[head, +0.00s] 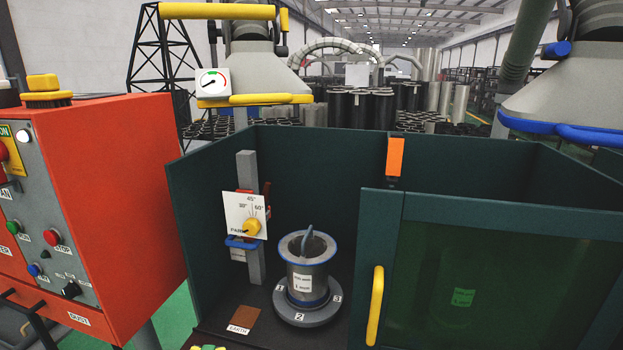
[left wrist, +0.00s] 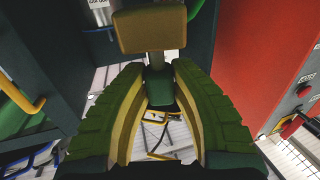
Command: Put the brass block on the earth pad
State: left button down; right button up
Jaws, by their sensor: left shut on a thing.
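The earth pad (head: 245,320) is a small brown square on the dark floor of the booth in the head view, with a white EARTH label at its front edge. Nothing lies on it. The brass block (left wrist: 152,30) is a tan block at the top of the left wrist view, on a short grey stem with a dark green part below. My left gripper (left wrist: 158,75) has its green fingers shut around that green part. Only a green and yellow sliver, probably this gripper, shows at the head view's bottom edge, in front of the pad. My right gripper is not in view.
A flanged cylinder (head: 306,270) stands on a round base right of the pad. A grey post with a dial card (head: 244,215) rises behind. A red control cabinet (head: 120,200) is at left. A green-windowed door with a yellow handle (head: 375,305) closes off the right.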

pick_arm(q)
jog(key=shift+s+f, duration=0.35)
jog(key=shift+f, duration=0.1)
